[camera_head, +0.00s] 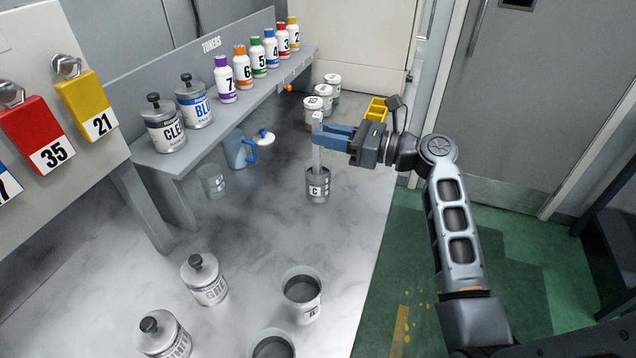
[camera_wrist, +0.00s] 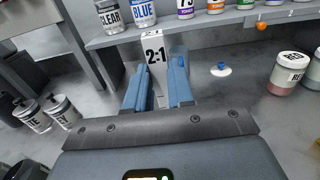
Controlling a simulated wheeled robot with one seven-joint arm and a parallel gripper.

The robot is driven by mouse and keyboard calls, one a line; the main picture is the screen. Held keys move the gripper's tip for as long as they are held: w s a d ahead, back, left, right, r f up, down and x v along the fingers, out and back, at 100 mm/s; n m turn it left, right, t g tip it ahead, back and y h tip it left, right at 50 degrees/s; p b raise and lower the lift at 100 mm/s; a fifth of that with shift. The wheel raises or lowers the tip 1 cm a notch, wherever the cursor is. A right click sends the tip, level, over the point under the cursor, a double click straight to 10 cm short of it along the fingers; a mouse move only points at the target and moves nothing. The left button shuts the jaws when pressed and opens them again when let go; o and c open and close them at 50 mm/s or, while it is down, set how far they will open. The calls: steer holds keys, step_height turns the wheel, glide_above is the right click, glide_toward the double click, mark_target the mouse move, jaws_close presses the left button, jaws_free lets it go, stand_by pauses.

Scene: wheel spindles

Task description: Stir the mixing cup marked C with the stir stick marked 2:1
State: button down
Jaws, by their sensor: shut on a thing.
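The stir stick (camera_head: 317,157) is a pale flat upright strip; its 2:1 mark shows in the wrist view (camera_wrist: 155,57). My gripper (camera_head: 327,136) is shut on its upper part, and the blue fingers also show in the wrist view (camera_wrist: 158,88). The mixing cup marked C (camera_head: 318,190) is a small grey cup standing on the table directly below my gripper. The stick's lower end reaches into the cup's mouth; the tip is hidden, so its depth cannot be told. The cup is out of sight in the wrist view.
A clear cup (camera_head: 212,181) and a blue jug (camera_head: 238,150) stand left of cup C. A cup marked A (camera_head: 302,297) stands in front. The toner shelf (camera_head: 225,113) runs along the left.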

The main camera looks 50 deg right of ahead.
steer(key=shift+d, duration=0.1)
stand_by(0.4)
step_height(320, 180, up, 11)
stand_by(1.3)
